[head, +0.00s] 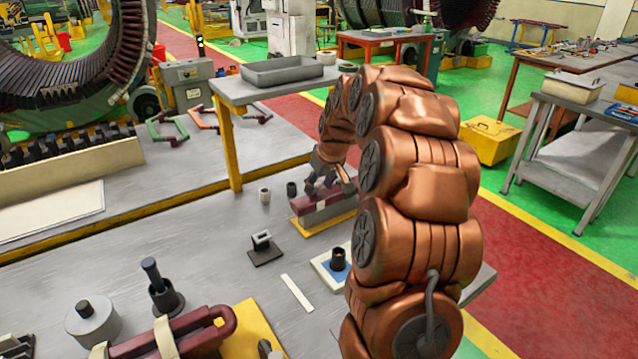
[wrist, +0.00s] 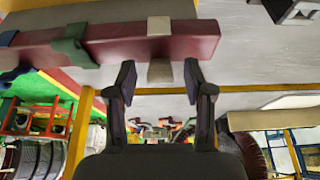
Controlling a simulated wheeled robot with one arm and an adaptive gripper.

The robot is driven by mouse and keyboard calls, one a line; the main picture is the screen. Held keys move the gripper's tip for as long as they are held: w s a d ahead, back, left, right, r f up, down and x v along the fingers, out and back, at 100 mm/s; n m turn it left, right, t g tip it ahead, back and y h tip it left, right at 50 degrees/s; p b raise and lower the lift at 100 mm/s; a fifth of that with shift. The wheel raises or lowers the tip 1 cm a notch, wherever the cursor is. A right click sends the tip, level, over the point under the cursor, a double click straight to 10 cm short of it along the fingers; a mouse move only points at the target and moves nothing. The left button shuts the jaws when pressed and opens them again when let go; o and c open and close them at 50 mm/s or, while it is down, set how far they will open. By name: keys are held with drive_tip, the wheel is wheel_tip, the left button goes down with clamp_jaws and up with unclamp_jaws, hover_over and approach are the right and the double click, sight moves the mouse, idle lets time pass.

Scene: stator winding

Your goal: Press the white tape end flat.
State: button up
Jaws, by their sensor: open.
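A dark red bar (head: 335,205) sits on a yellow base in the head view, at the far part of the workbench. It also shows in the wrist view (wrist: 112,45), running across the top. A white tape band (wrist: 159,26) goes round the bar there. A pale tape end (wrist: 160,72) sticks out from the bar's edge, just below the band in the picture. My gripper (wrist: 159,80) is open, with one finger on each side of the tape end and apart from it. In the head view my gripper (head: 325,180) is beside the bar, partly hidden by my arm.
A green band (wrist: 72,45) wraps the bar left of the white tape. A white strip (head: 297,292) lies flat. A larger red coil (head: 190,335) lies in front.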

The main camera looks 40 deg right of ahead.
clamp_jaws()
idle(0.3)
drive_tip(key=shift+f+b, duration=0.2)
drive_tip(key=shift+b, duration=0.35)
drive_tip(key=b, duration=0.1)
drive_tip(key=t+b, duration=0.1)
drive_tip(key=b, duration=0.1)
drive_tip(key=shift+s+f+t, duration=0.3)
drive_tip(key=shift+f, duration=0.05)
drive_tip(key=t+b, duration=0.1)
drive_tip(key=b, duration=0.1)
drive_tip(key=f+t+b, duration=0.1)
drive_tip(key=b, duration=0.2)
drive_tip(key=shift+s+a, duration=0.1)
drive_tip(key=shift+s, duration=0.3)
drive_tip(key=t+b, duration=0.1)
drive_tip(key=b, duration=0.3)
drive_tip(key=shift+s+f+t, duration=0.2)
drive_tip(key=shift+s+t, duration=0.05)
drive_tip(key=shift+t, duration=0.15)
drive_tip(key=shift+t+b, duration=0.3)
drive_tip(key=shift+b, duration=0.45)
drive_tip(key=shift+s+b, duration=0.1)
drive_tip(key=shift+b, duration=0.3)
drive_tip(key=shift+r, duration=0.1)
